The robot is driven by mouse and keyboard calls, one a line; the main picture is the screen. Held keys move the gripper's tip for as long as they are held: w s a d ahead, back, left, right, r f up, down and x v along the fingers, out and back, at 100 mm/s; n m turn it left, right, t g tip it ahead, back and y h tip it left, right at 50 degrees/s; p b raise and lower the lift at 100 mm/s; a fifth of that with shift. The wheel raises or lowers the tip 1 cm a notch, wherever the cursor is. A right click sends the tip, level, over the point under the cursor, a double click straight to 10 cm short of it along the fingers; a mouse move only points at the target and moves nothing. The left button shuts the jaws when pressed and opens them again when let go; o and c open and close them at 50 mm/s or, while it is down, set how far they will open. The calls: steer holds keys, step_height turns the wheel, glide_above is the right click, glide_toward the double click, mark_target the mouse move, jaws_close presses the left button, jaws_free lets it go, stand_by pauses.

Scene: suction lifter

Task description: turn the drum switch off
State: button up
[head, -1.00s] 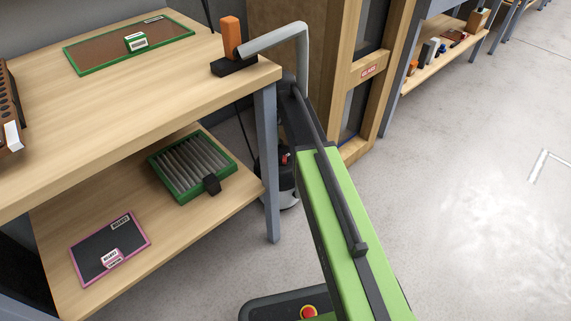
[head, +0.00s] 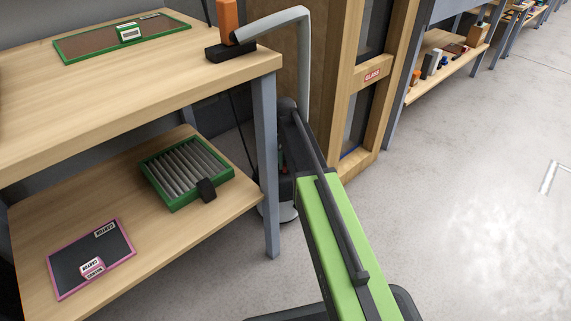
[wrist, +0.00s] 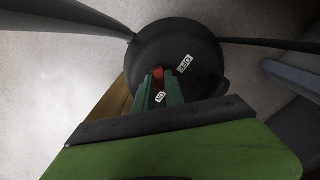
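In the wrist view a round dark drum top (wrist: 200,42) lies ahead of my gripper. It carries two white labels, partly legible; one (wrist: 160,97) seems to read ON, and the other (wrist: 184,63) is harder to read. A small red part (wrist: 157,74), likely the switch, shows at the tips of my green fingers. My gripper (wrist: 158,82) has its fingers a narrow gap apart, with red between or just beyond them; contact is not clear. In the head view the drum (head: 288,212) stands on the floor behind the bench leg, mostly hidden by my arm, and my gripper is hidden.
A wooden bench (head: 120,88) with a lower shelf (head: 140,262) stands left, its grey leg (head: 266,165) close to the drum. A grey bent pipe (head: 303,60) rises behind my arm. A wooden glass rack (head: 350,85) stands behind. Floor at right is clear.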

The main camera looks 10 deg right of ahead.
jaws_close()
steer(key=shift+n, duration=0.3)
steer(key=n, duration=0.3)
steer(key=shift+n, duration=0.4)
steer(key=n, duration=0.9)
steer(key=shift+d, duration=0.1)
steer(key=n, duration=0.4)
steer(key=shift+w, duration=0.1)
steer(key=shift+n, duration=0.3)
